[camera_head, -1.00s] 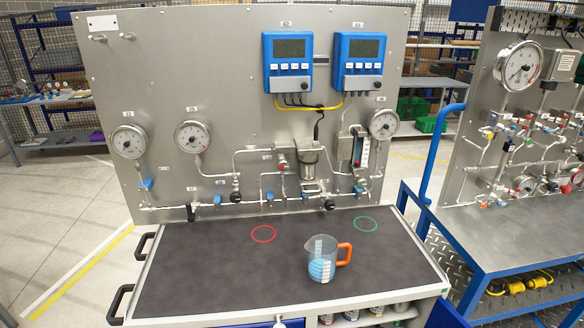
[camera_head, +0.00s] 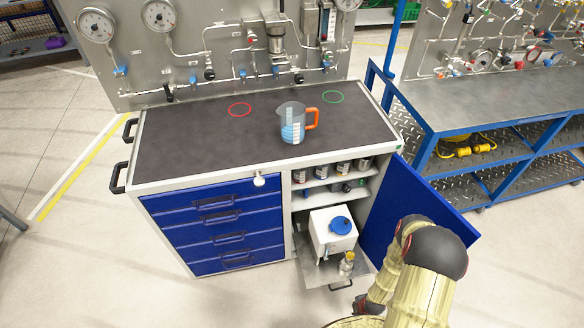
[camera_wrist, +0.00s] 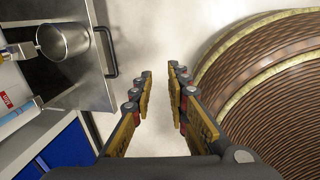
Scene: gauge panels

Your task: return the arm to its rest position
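My arm shows at the lower right in the head view, in front of the open cabinet door, folded low over the floor. My gripper (camera_wrist: 160,90) shows in the wrist view with its two fingers apart and nothing between them. Its fingertips point over bare floor, beside a pulled-out metal tray (camera_wrist: 90,75) on the left and a ribbed brown rounded surface on the right. In the head view the fingers cannot be made out.
A measuring jug (camera_head: 291,124) with an orange handle stands on the dark worktop (camera_head: 190,145), between a red ring (camera_head: 239,110) and a green ring (camera_head: 333,97). The blue cabinet door (camera_head: 415,200) stands open. Floor left of the cabinet is clear.

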